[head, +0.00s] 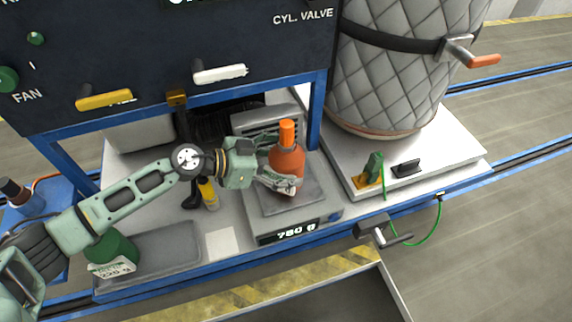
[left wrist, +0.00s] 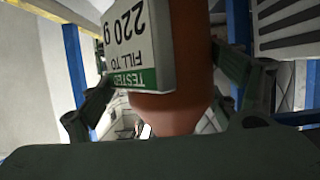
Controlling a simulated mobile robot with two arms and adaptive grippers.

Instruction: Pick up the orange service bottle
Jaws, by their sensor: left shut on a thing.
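The orange service bottle (head: 289,160) stands upright on the grey scale (head: 284,232), whose display reads about 750 g. Its orange cap points up. My left gripper (head: 280,183) reaches in from the left and is shut on the lower body of the bottle. In the left wrist view the bottle (left wrist: 185,100) fills the middle between the two fingers, with a white and green label (left wrist: 135,45) reading "220 g" and "FILL TO" upside down. The bottle's base is partly hidden by the fingers, so I cannot tell whether it touches the scale plate. My right gripper is not in view.
A dark panel with a yellow handle (head: 104,100) and a white handle (head: 219,74) overhangs the bench. A quilted grey cylinder (head: 395,75) stands at the right. A green container (head: 112,254) is at the front left, beside a grey mat (head: 160,252).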

